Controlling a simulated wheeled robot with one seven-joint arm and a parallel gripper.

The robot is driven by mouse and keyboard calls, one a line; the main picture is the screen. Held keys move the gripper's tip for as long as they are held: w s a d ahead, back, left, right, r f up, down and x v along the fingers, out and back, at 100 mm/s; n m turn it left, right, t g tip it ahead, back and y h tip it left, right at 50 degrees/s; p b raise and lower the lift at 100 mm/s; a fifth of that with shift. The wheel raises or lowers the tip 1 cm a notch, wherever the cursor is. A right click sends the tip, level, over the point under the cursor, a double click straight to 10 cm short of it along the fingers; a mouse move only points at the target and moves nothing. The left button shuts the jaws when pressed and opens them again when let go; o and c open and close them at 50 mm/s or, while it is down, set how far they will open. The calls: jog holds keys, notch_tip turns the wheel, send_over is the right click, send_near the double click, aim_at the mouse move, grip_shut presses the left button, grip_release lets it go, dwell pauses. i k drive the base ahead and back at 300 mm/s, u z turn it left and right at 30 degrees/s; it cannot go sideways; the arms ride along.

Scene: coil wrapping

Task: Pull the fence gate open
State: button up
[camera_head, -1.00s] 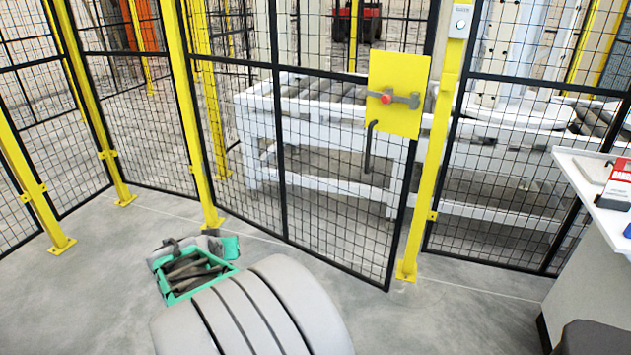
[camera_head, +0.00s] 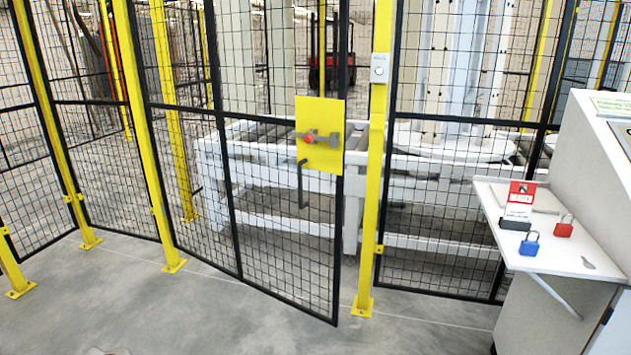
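The fence gate (camera_head: 290,235) is a black mesh panel in a black frame, left of centre. Its free right edge stands slightly ajar, swung a little toward me, with a narrow gap to the yellow post (camera_head: 373,200). A yellow latch plate (camera_head: 320,135) with a red knob and grey bolt is on the gate's upper right. A dark vertical pull handle (camera_head: 302,184) hangs below the plate's left side. My gripper is not in view, and nothing of mine is seen touching the gate.
A white shelf (camera_head: 560,240) on a console at the right holds red and blue padlocks (camera_head: 529,243). A white roller conveyor (camera_head: 270,165) stands behind the fence. The grey floor (camera_head: 200,315) before the gate is clear.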

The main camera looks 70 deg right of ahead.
aim_at(314, 116)
jog(key=z, duration=0.65)
jog(key=i, duration=1.2)
jog(key=z, duration=0.5)
